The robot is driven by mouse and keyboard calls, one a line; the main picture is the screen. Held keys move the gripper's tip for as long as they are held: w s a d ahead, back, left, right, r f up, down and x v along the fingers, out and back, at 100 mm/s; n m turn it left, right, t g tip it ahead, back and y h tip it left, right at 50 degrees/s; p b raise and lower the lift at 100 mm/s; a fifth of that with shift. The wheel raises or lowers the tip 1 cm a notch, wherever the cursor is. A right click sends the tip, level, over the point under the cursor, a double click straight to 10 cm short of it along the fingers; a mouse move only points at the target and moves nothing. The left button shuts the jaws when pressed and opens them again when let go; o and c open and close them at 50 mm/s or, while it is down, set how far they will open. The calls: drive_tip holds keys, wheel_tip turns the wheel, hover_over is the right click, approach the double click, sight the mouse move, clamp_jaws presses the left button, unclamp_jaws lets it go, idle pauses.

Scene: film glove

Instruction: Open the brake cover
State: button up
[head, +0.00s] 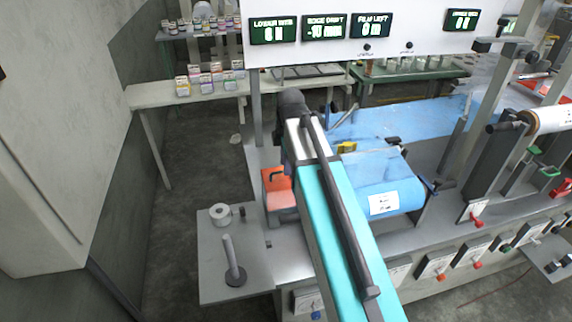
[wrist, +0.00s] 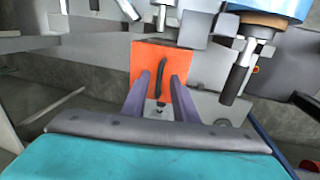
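The brake cover (wrist: 145,55) is an orange panel with a dark bar handle (wrist: 158,82) down its middle, seen ahead in the wrist view. It appears closed. In the head view the orange cover (head: 277,184) sits left of the blue film roll, partly hidden by my arm. My gripper (wrist: 161,80) is open, with its two purple fingers pointing at the cover. In the picture the fingers lie on either side of the handle, with gaps; I cannot tell whether the handle is between them in depth. My fingers are hidden in the head view.
The blue film roll (head: 385,190) lies right of my arm on the machine. Display panels (head: 322,26) hang above. The floor at left is clear.

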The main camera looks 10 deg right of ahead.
drive_tip(key=shift+w+f, duration=0.15)
drive_tip(key=shift+f, duration=0.55)
clamp_jaws()
idle(1.1)
